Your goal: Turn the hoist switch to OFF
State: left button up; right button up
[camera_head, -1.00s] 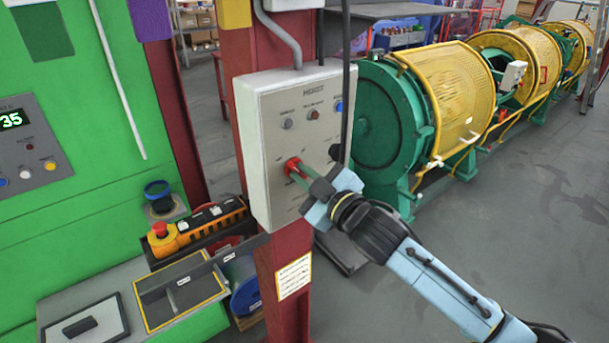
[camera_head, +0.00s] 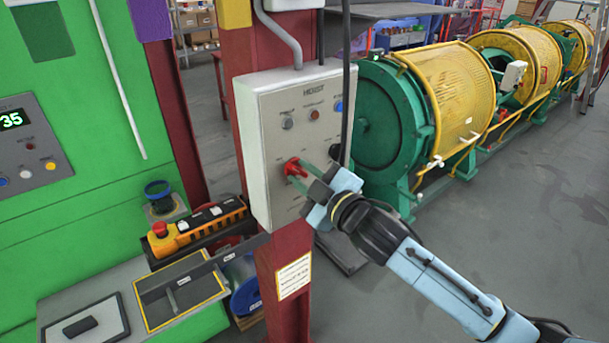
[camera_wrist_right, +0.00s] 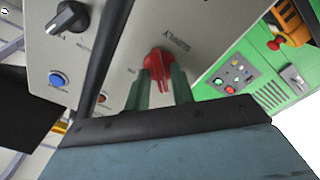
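The hoist panel (camera_head: 287,108) is a pale grey box on a red column, marked HOIST at its top. Its red rotary knob (camera_head: 295,167) is low on the face; it also shows in the wrist view (camera_wrist_right: 158,62). In the wrist view the fingers (camera_wrist_right: 162,88) flank the knob, with slight gaps seeming to show. My left gripper is out of view.
A black knob (camera_wrist_right: 72,17) and blue button (camera_wrist_right: 58,79) are on the same panel. A dark cable (camera_head: 346,80) hangs before the panel's right edge. A yellow pendant with a red button (camera_head: 160,229) lies below left. Green and yellow machinery (camera_head: 455,95) stands behind right.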

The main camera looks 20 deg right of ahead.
jog(key=shift+o, duration=0.5)
jog(key=shift+s, duration=0.2)
jog(key=b+v, duration=0.3)
jog(key=v, duration=1)
